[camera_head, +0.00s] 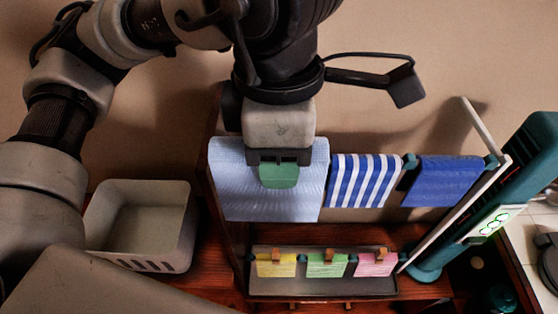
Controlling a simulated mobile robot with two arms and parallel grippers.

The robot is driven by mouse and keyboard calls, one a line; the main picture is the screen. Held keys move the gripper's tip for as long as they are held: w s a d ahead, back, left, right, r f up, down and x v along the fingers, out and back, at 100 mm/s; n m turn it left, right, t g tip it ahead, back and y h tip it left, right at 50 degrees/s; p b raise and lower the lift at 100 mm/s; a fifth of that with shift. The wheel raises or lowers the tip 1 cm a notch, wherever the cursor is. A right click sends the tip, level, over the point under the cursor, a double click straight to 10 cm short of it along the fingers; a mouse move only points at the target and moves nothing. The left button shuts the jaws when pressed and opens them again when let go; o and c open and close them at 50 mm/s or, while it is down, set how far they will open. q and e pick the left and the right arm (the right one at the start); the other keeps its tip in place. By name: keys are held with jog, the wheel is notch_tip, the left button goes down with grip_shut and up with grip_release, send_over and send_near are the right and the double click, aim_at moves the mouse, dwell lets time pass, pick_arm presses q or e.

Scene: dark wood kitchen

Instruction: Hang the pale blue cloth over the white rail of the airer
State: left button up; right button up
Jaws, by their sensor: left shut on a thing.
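The pale blue cloth (233,195) hangs spread out at the left end of the upper row of the airer, level with the other cloths. My left gripper (279,176) comes from above and is shut on its upper middle, with a green fingertip in front of the cloth. The gripper hides part of the cloth's top edge. The rail behind the cloth is hidden, so I cannot tell whether the cloth rests on it. A white bar (458,212) of the airer slants at the right. My right gripper is not in view.
A blue-and-white striped cloth (362,180) and a dark blue cloth (441,181) hang to the right. Small yellow (276,269), green (327,270) and pink (376,268) cloths hang lower. A white basket (182,235) stands left. A teal post (500,190) stands right.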

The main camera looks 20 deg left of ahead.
pick_arm(q)
jog(key=shift+w+a+p, duration=1.3)
jog(key=shift+w+a, duration=0.25)
jog(key=shift+w, duration=3.65)
notch_tip(320, 180, down, 14)
jog(key=b, duration=1.4)
jog(key=shift+f+b, duration=0.25)
jog(key=shift+b, duration=0.05)
jog(key=o, duration=1)
